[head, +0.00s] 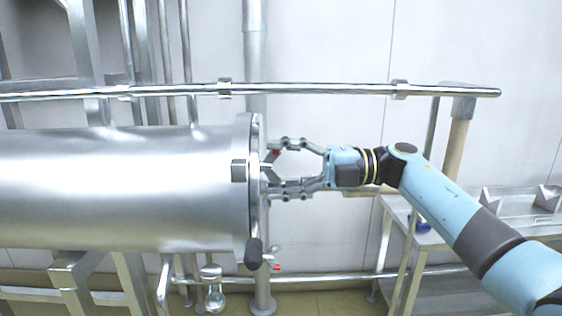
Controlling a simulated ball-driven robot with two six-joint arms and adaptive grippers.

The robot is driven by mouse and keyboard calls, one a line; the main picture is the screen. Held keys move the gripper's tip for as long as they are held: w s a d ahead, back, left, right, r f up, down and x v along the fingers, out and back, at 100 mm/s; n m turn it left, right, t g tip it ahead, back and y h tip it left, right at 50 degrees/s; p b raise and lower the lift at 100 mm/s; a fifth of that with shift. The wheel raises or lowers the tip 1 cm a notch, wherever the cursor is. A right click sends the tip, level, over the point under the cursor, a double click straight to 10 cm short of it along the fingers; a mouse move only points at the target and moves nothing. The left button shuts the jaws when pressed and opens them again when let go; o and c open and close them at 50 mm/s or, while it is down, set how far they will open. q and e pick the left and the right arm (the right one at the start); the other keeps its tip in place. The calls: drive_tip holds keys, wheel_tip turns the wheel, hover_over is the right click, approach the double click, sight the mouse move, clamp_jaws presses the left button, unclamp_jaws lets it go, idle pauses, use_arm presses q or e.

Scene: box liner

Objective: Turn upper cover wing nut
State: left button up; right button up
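A large horizontal steel cylinder (120,188) fills the left side of the head view. Its round end cover (256,205) faces right and is seen nearly edge-on. My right gripper (270,168) comes in from the right with its fingers spread, one above the other, and its tips close to the cover's face. A small metal part, perhaps the upper cover wing nut (266,166), shows between the tips. I cannot tell whether the fingers touch it. A dark handle (254,253) hangs at the cover's lower edge. My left gripper is out of view.
A steel rail (310,90) runs across above the cylinder and gripper. A vertical pipe (256,60) stands behind the cover. A metal table (415,235) with a blue object (420,225) stands at the right, behind my arm. A small red-tipped part (276,266) shows below the cover.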

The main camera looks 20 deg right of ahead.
drive_tip(key=o, duration=0.4)
drive_tip(key=shift+o, duration=0.3)
drive_tip(key=shift+r, duration=0.1)
drive_tip(key=v, duration=1.2)
